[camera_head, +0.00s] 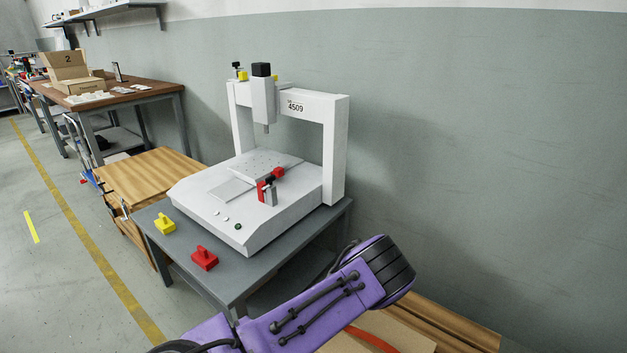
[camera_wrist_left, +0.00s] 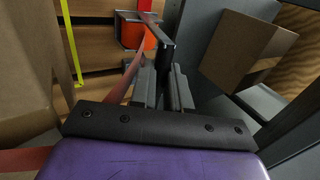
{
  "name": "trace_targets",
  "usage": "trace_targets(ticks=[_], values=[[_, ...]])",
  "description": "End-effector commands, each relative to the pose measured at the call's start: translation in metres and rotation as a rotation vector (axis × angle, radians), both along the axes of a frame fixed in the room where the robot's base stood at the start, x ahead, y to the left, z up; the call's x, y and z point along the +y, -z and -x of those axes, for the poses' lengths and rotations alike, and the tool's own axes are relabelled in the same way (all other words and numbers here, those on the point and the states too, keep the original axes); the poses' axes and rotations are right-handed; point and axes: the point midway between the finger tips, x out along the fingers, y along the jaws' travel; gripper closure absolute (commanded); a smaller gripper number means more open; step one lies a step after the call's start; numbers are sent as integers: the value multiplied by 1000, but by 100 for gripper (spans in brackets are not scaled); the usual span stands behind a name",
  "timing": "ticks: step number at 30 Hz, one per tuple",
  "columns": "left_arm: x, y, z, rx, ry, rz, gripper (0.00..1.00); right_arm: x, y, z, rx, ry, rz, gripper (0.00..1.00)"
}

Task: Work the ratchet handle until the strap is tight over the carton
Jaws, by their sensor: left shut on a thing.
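In the left wrist view, my left gripper (camera_wrist_left: 163,78) is shut on a dark bar, which looks like the ratchet handle (camera_wrist_left: 168,38). An orange-red block in a grey frame (camera_wrist_left: 132,34), perhaps the ratchet body, sits just beyond it. A red strap (camera_wrist_left: 126,82) runs past the left finger. How tight it is cannot be told. In the head view, a carton (camera_head: 401,333) with a red strap (camera_head: 371,340) across it shows at the bottom, partly behind my purple left arm. My left gripper is hidden there, and my right gripper is in neither view.
A gantry machine (camera_head: 338,150) stands on a grey table (camera_head: 157,236) with yellow (camera_head: 165,225) and red (camera_head: 204,259) blocks. Wooden slats (camera_head: 455,322) lie beside the carton. In the wrist view, brown boxes stand left (camera_wrist_left: 25,65) and right (camera_wrist_left: 238,48), close to the gripper.

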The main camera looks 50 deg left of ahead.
Motion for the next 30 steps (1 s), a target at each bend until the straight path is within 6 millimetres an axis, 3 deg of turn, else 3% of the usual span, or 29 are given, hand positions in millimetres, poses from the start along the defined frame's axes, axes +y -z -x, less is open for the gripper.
trace_targets(ticks=[1, 5, 6, 8, 19, 30], values=[[-4, 8, 9, 18, -8, 9, 100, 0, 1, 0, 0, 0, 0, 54], [-4, 8, 9, 18, -8, 9, 100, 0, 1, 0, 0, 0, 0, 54], [-4, 7, 9, 18, -8, 9, 77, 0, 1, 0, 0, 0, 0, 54], [-4, 7, 8, 19, -7, 9, 58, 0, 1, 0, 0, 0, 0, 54], [-7, -5, 2, 9, 0, 4, 58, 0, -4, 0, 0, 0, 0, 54], [-48, -75, -6, 11, -2, 5, 58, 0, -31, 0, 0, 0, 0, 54]])
